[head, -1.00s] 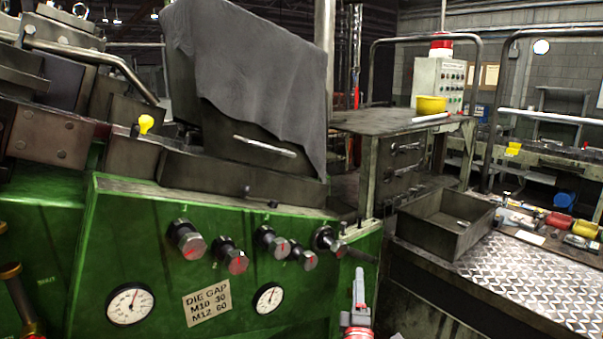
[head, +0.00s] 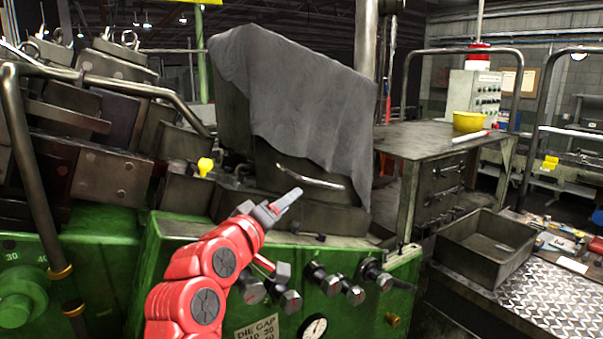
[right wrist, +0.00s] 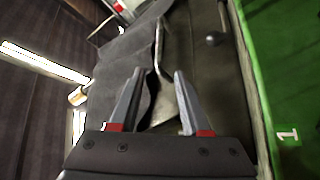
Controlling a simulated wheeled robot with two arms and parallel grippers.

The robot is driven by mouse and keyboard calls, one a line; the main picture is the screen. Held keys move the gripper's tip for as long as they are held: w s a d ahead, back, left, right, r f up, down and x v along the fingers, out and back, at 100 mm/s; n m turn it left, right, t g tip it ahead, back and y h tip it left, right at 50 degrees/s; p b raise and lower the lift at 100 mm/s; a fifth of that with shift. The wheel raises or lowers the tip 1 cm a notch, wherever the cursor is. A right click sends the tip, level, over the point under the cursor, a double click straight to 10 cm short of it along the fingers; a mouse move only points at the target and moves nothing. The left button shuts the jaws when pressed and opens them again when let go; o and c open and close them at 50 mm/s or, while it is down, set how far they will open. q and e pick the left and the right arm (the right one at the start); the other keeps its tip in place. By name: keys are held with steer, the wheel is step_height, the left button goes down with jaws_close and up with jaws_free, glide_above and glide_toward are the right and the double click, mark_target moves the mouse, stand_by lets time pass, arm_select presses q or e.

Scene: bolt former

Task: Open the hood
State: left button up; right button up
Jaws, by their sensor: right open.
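The hood (head: 285,168) is a dark metal box on top of the green machine, with a grey cloth (head: 300,85) draped over its top and right side. A pale bar handle (head: 310,178) runs across its front below the cloth. My right gripper (head: 287,202) is raised in front of the hood, just below and left of the handle. My left gripper is not in view.
Several knobs (head: 318,272) stick out of the green machine front (head: 185,255) below the hood. A yellow knob (head: 205,166) stands left of the hood. A bent pipe rail (head: 25,140) rises at the left. A metal bin (head: 485,245) and a workbench (head: 430,140) stand at the right.

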steer(key=p, duration=0.7)
glide_toward(322, 179)
steer(key=w+d+r, duration=0.2)
steer(key=w+d, duration=0.1)
steer(key=shift+w+d+r, duration=0.1)
steer(key=shift+w+d, duration=0.2)
steer(key=shift+w, duration=0.05)
jaws_close()
stand_by(0.5)
